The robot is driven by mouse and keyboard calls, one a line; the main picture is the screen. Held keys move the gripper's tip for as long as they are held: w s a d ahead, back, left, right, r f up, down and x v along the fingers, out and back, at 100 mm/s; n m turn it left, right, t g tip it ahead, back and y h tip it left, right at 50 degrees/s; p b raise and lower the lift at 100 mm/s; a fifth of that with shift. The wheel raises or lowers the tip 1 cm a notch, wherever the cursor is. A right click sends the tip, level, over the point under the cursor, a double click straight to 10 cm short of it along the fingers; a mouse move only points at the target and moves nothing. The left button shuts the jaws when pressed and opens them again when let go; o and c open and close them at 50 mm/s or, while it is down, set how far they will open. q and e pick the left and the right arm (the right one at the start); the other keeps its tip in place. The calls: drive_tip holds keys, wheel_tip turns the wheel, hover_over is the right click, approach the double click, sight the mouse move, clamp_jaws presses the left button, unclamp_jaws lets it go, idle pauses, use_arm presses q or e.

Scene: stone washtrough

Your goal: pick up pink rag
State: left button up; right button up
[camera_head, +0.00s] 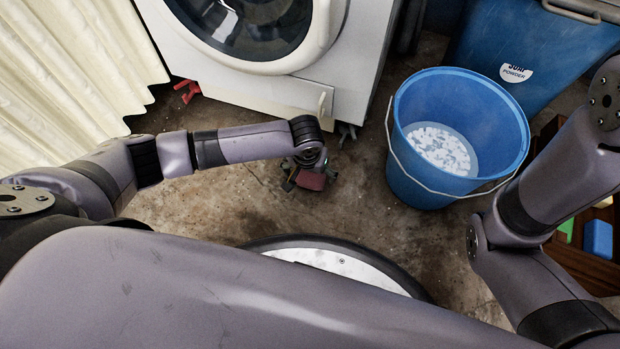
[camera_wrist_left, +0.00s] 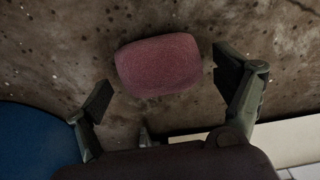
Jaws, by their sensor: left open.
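The pink rag (camera_head: 313,181) is a small, folded, rounded block near the concrete floor in front of the washing machine. In the left wrist view the rag (camera_wrist_left: 158,65) lies ahead of and partly between the two fingertips. My left gripper (camera_head: 304,177) points down over it, and its fingers (camera_wrist_left: 164,86) are spread wide, one on each side. A gap shows between the rag and the left finger; the right fingertip is close to its edge. I cannot tell whether that finger touches. My right arm is at the right of the head view, but its gripper is out of frame.
A blue bucket (camera_head: 408,180) with whitish contents stands right of the left gripper. The white washing machine (camera_head: 350,80) is behind it. A blue powder bin (camera_head: 490,50) is at the back right, a cream curtain (camera_head: 70,70) at the left. Bare floor (camera_head: 215,200) lies between.

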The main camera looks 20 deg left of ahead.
use_arm(q)
drive_tip(key=shift+r, duration=0.1)
drive_tip(key=shift+c, duration=0.4)
drive_tip(key=c, duration=1.1)
drive_tip(key=shift+o, duration=0.2)
